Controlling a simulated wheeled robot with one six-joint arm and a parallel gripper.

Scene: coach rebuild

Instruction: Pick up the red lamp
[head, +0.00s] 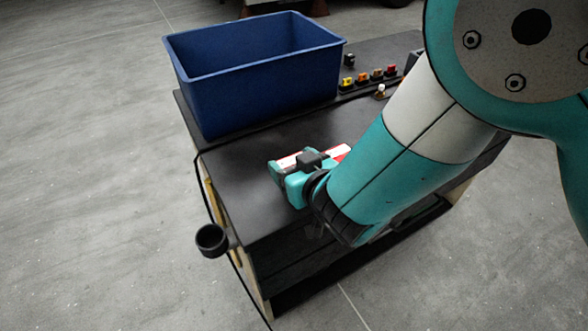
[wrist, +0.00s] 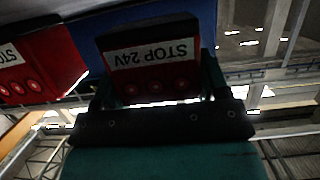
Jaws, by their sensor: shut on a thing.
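In the wrist view a red lamp (wrist: 155,75) with a white label reading "STOP 24V", upside down, sits between the two fingers of my gripper (wrist: 155,92). My gripper is shut on it. A second red lamp (wrist: 40,75), with a similar label cut off by the frame, is at the left, apart from the fingers. In the head view my gripper (head: 293,175) is low over the black tabletop, with a red and white piece (head: 290,159) and another red and white piece (head: 340,152) beside it. The gripper and arm partly hide both.
A blue open bin (head: 255,85) stands on the table's back left. Small coloured switches (head: 362,79) and a small white-topped piece (head: 381,92) lie behind my arm. A black cup-like holder (head: 212,240) juts from the left side. Bare tabletop (head: 240,165) lies left of my gripper.

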